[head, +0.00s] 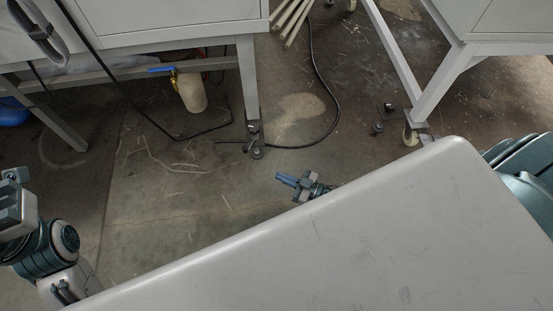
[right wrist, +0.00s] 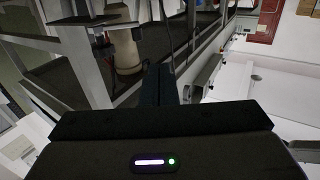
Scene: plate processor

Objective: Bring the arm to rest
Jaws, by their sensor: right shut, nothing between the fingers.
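My right gripper (head: 280,177) shows in the head view near the middle, past the edge of a large pale panel. Its blue fingers are together and point left, with bare floor below them. In the right wrist view the dark fingers of the right gripper (right wrist: 171,72) meet with nothing between them. Most of the right arm is hidden behind the panel. Part of my left arm (head: 45,245) shows at the left edge of the head view. I cannot make out its fingers there.
The pale panel (head: 400,215) fills the foreground. A white cabinet on legs (head: 165,25) stands at the back left, with a blue-handled valve (head: 163,70) and beige cylinder (head: 191,92) beneath. Another framed stand (head: 480,48) is at right. A black cable (head: 325,85) lies on the floor.

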